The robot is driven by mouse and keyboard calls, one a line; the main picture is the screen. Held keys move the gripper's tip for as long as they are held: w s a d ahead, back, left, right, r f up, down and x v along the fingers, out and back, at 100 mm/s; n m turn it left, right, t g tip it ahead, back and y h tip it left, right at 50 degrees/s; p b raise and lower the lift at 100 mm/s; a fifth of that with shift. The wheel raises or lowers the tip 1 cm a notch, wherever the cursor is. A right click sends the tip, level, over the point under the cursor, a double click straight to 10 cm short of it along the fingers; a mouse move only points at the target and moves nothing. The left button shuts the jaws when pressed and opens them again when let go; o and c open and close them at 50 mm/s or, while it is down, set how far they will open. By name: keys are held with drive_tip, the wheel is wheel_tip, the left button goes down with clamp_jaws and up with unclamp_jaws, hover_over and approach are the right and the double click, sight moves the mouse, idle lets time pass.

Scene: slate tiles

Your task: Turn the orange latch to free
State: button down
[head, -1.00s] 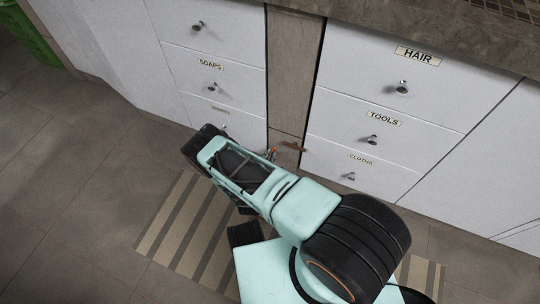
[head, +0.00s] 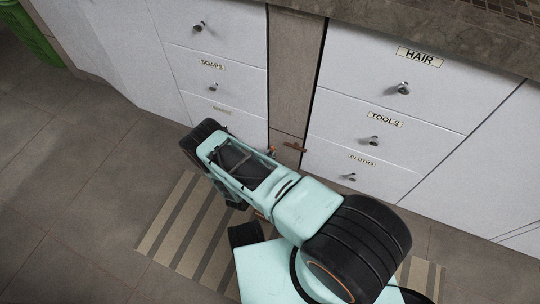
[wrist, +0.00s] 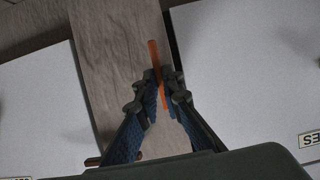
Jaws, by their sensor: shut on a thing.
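The orange latch (wrist: 154,56) is a thin bar on the narrow wood-grain panel (wrist: 118,45) between white drawer fronts. In the wrist view it runs nearly lengthwise along the panel, slightly tilted, and passes between my fingertips. My gripper (wrist: 162,84) has its dark blue fingers closed on both sides of the latch. In the head view only a small orange bit (head: 273,151) shows beside my arm. My arm hides most of the fingers there.
A brown bar handle (head: 295,147) sits low on the panel (head: 295,75). White drawers with round knobs, labelled HAIR (head: 420,57), TOOLS (head: 384,119) and CLOTHS (head: 362,159), stand to the right. A striped mat (head: 180,225) lies on the tiles. A green bin (head: 35,38) stands far left.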

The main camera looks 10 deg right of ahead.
drive_tip(key=c, duration=2.1)
unclamp_jaws()
drive_tip(key=v, duration=1.2)
drive_tip(key=shift+a+f, duration=0.1)
